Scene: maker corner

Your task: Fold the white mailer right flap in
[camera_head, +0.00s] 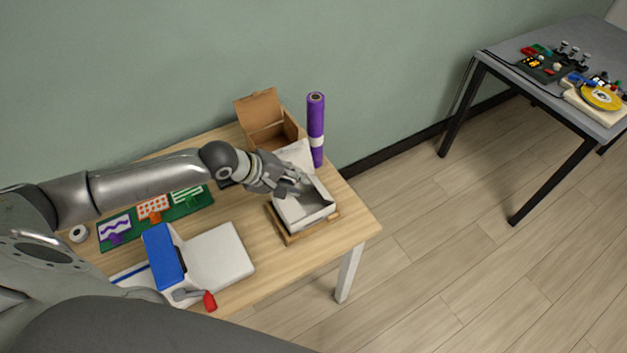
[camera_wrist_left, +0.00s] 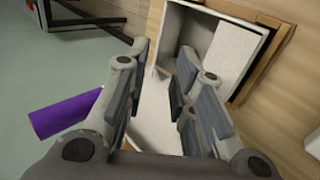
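The white mailer (camera_head: 319,214) stands open on the table, with a pale panel, seemingly its lid, raised at the back (camera_head: 297,154). The wrist view shows the open mailer (camera_wrist_left: 228,52) at upper right. I cannot clearly tell its right flap from its walls. My left gripper (camera_head: 297,184) is over the mailer's back left part and hides some of it. In the left wrist view the left gripper's fingers (camera_wrist_left: 158,85) are apart, with a white panel (camera_wrist_left: 155,122) seen between them; contact cannot be told. My right gripper is not in view.
A wooden frame (camera_head: 291,239) surrounds the mailer's base. A purple roll (camera_head: 316,125) stands upright behind it, and an open cardboard box (camera_head: 266,138) is at the back. A blue-and-white device (camera_head: 220,257) and green card mat (camera_head: 185,208) lie left. The table's front right corner is clear.

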